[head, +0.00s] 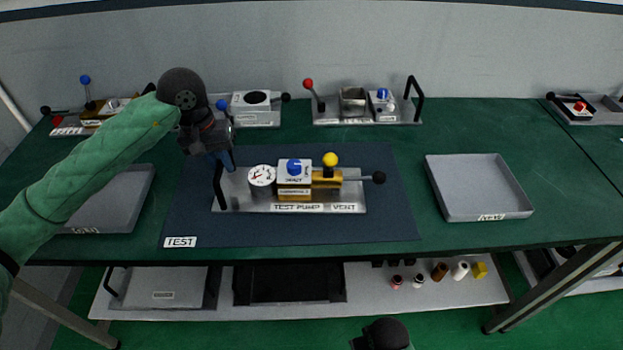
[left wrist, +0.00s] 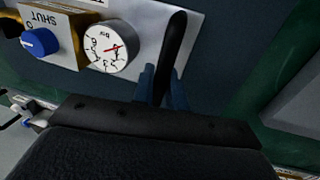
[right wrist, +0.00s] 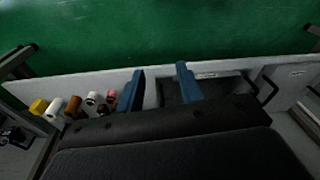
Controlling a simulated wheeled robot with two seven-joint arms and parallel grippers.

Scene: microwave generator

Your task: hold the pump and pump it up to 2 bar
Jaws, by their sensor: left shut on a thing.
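The test pump (head: 240,194) lies on a dark blue mat, its plate labelled TEST PUMP and VENT. It carries a round white gauge (head: 262,176) with a red needle, a blue knob (head: 294,167), a yellow ball knob (head: 330,159) and a black-ended lever (head: 379,178) on the right. My left gripper (head: 224,160) is shut on the black handle (head: 221,188) at the pump's left end. In the left wrist view the handle (left wrist: 174,50) stands between the fingers, beside the gauge (left wrist: 112,47); its reading is too small to tell surely. My right gripper (right wrist: 160,85) is open and empty, low in front of the table.
Grey trays stand left (head: 118,200) and right (head: 478,212) of the mat (head: 390,215). Other devices with levers line the back, including one with a red knob (head: 308,84). A lower shelf (head: 360,295) holds bins and several small bottles. The mat's right part is clear.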

